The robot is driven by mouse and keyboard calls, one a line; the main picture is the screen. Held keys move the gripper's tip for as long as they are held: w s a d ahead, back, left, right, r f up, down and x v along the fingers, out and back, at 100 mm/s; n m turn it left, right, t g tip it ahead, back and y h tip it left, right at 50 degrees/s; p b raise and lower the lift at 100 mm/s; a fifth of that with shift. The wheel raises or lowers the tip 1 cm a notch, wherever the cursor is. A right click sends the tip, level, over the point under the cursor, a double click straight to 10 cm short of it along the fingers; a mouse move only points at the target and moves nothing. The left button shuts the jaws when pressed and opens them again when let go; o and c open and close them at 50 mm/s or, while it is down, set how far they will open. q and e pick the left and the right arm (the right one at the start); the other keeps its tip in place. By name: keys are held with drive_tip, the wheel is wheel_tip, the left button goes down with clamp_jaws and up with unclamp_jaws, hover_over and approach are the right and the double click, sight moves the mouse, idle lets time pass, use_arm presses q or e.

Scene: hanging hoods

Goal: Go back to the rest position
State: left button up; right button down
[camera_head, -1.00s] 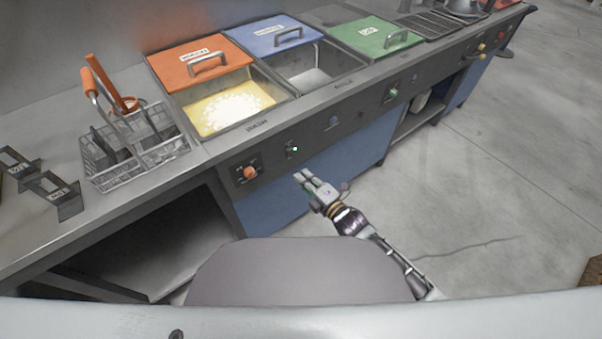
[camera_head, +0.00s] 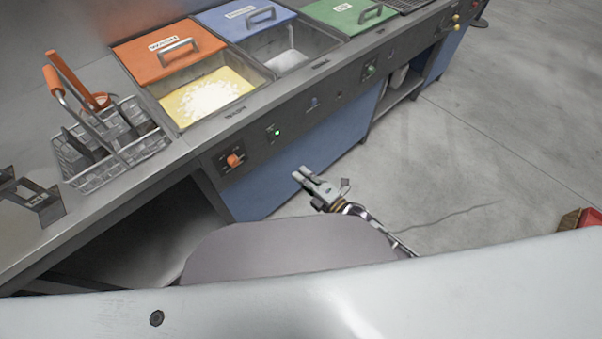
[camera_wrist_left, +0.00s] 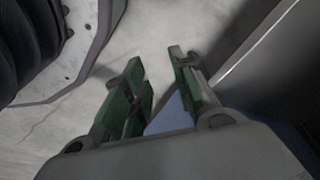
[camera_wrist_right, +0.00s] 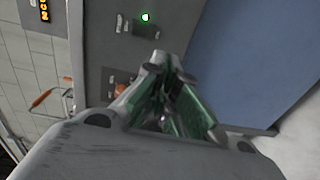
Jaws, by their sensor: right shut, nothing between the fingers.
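My right gripper (camera_head: 304,175) is in front of the fryer's blue front panel (camera_head: 290,170), apart from it and below the counter edge. It is shut and empty. In the right wrist view its green-lined fingers (camera_wrist_right: 160,75) come together at the tips, with the control panel (camera_wrist_right: 125,45) behind. My left gripper (camera_wrist_left: 158,65) shows only in the left wrist view. Its green-padded fingers are apart with nothing between them. Pale floor (camera_wrist_left: 150,25) lies beyond, and a grey panel edge (camera_wrist_left: 265,50) is at the right. The left arm is hidden in the head view.
The counter holds a wire basket (camera_head: 110,150) with orange handles, a vat with yellow contents (camera_head: 205,98), and orange (camera_head: 165,50), blue (camera_head: 245,20) and green (camera_head: 350,12) lids. Dark brackets (camera_head: 35,200) lie at left. Floor (camera_head: 480,150) at right is open. A red box (camera_head: 590,218) is at the right edge.

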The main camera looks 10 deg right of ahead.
use_arm(q)
drive_tip(key=shift+s, duration=0.2)
